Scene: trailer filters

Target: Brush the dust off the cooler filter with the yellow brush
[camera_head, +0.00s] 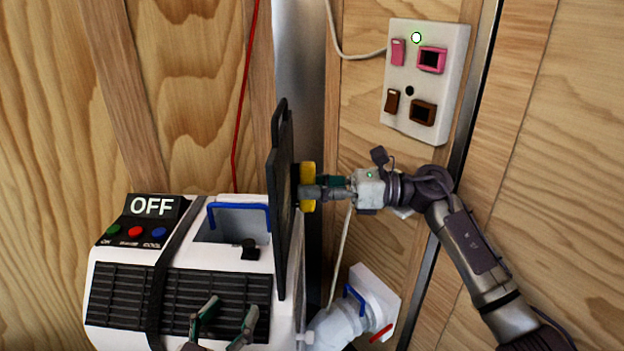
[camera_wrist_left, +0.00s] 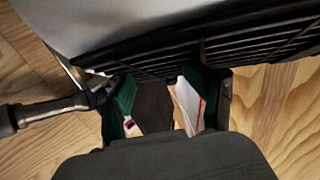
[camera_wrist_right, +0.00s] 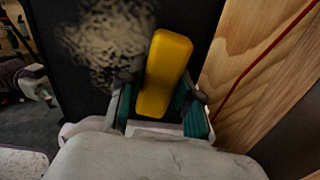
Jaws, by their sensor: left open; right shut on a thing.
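The cooler filter (camera_head: 281,205) is a dark upright panel seen nearly edge-on at the right side of the white cooler (camera_head: 108,300). My right gripper (camera_head: 312,188) is shut on the yellow brush (camera_head: 307,171), which is at or very close to the filter's right face. In the right wrist view the yellow brush (camera_wrist_right: 165,72) is between the fingers, in front of the dark filter (camera_wrist_right: 72,85). A patch of tan dust (camera_wrist_right: 108,38) covers the filter's upper part there; brush contact is hidden. My left gripper (camera_head: 222,325) is open and empty before the cooler's front grille.
The cooler has a control panel (camera_head: 140,220) reading OFF, and a blue handle (camera_head: 238,208) in a top recess. A switch plate (camera_head: 426,80) is on the wooden wall. A white pipe fitting (camera_head: 365,305) with blue and red handles stands at lower right. A red cord (camera_head: 240,110) hangs behind.

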